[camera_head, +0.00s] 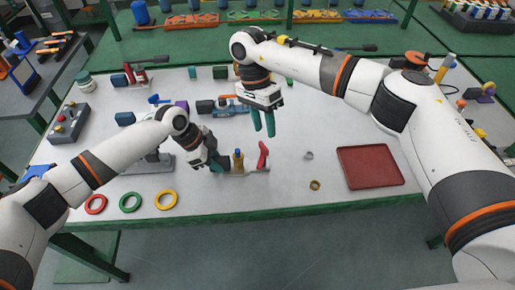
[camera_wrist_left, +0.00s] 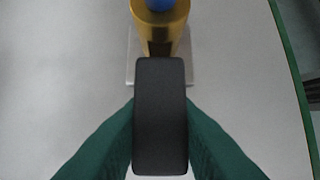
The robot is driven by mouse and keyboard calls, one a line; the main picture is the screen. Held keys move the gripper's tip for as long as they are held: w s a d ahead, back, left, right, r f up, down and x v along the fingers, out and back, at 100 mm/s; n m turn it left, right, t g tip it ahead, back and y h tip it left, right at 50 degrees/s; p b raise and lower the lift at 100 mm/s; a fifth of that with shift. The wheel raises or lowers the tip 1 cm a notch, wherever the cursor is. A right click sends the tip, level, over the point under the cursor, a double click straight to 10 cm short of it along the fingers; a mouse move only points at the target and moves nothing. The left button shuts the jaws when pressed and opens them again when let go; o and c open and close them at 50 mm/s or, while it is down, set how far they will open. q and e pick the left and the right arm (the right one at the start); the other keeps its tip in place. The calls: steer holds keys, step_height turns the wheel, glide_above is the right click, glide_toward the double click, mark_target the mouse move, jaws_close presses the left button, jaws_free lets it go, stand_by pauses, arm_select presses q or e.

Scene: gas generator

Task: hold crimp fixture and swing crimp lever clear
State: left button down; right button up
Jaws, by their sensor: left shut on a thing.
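The crimp fixture sits near the table's front edge, with a gold post (camera_head: 238,160) on a pale base and an upright red crimp lever (camera_head: 263,155) at its right end. My left gripper (camera_head: 215,165) is at the fixture's left end. In the left wrist view its green fingers (camera_wrist_left: 160,140) are shut on a black block (camera_wrist_left: 160,112). The gold post (camera_wrist_left: 160,38) with a blue top stands just beyond the block. The red lever is outside that view. My right gripper (camera_head: 263,122) points down above and behind the fixture, open and empty, apart from the lever.
A red tray (camera_head: 370,167) lies to the right, with two small rings (camera_head: 315,185) between it and the fixture. Red, green (camera_head: 130,202) and yellow rings lie at the front left. Several other devices stand behind, including a blue-and-grey one (camera_head: 230,107) near the right gripper.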

mark_target(264, 145)
steer(key=m, duration=0.4)
steer(key=shift+r+m+t, duration=0.15)
steer(key=shift+m+t, duration=0.15)
steer(key=shift+t, duration=0.1)
steer(key=m, duration=0.6)
steer(key=shift+s+d+r+m+t+y, duration=0.1)
steer(key=shift+s+r+m+t+y, duration=0.05)
steer(key=shift+r+m+t+y, duration=0.2)
steer(key=m, duration=0.2)
steer(key=m+t, duration=0.1)
steer(key=m, duration=0.1)
steer(key=shift+s+r+y, duration=0.1)
steer(key=shift+r+y, duration=0.15)
steer(key=m, duration=0.4)
steer(key=shift+s+r+m+t, duration=0.15)
steer(key=shift+r+m+t, duration=0.1)
steer(key=shift+r+m, duration=0.1)
steer(key=shift+f, duration=4.55)
steer(key=shift+c, duration=0.4)
jaws_close()
